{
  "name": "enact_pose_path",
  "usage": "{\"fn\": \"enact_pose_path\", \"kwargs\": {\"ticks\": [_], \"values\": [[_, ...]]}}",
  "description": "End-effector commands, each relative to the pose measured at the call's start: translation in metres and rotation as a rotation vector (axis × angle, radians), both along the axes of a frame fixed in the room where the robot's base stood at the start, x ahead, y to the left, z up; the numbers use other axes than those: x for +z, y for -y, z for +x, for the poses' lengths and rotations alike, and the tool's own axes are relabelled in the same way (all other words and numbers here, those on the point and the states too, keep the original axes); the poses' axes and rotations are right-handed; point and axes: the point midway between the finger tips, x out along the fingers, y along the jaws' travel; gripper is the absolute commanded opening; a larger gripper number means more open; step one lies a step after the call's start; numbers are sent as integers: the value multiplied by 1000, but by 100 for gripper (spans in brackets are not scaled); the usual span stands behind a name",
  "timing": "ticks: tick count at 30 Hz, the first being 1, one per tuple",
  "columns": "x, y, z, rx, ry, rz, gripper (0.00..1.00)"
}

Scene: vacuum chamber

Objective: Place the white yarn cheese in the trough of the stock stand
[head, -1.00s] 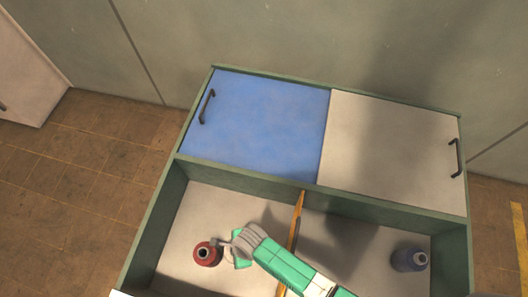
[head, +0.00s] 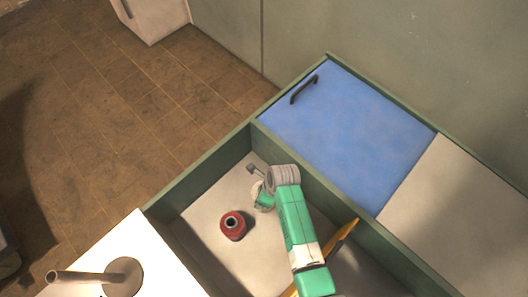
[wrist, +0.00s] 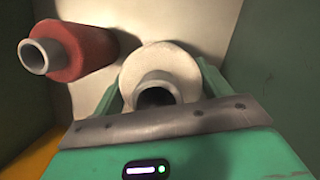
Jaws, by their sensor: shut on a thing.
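The white yarn cheese (wrist: 163,62) is a pale ring-shaped package with a dark hollow core, seen close up in the wrist view. My gripper (wrist: 160,85) is shut on it, with one green finger on each side. In the head view my gripper (head: 263,194) is over the open left front bay of the green stand (head: 198,180). Only a small part of the white cheese (head: 256,190) shows there, the rest hidden by the gripper. I cannot tell its height above the floor. Which part is the trough is not clear.
A red yarn package (head: 233,226) stands in the same bay, close by; it also shows in the wrist view (wrist: 85,50). A yellow-orange divider (head: 341,236) lies to the right. A blue lid (head: 345,125) and a pale lid (head: 465,215) cover the back. A white table (head: 150,245) with a peg is at lower left.

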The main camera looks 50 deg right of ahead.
Motion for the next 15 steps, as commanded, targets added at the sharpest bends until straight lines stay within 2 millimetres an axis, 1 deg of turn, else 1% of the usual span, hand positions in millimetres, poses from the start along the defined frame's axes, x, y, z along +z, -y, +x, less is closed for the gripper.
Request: {"fn": "enact_pose_path", "kwargs": {"ticks": [2,6,7,8,11,15], "values": [[-2,6,5,-2,2,-1,29],[-33,6,5,-1,0,-1,29],[-37,7,5,-1,0,-1,29],[-39,6,5,-1,0,-1,29],[-36,6,5,-1,2,-2,29],[-35,6,5,0,1,-1,29]]}}
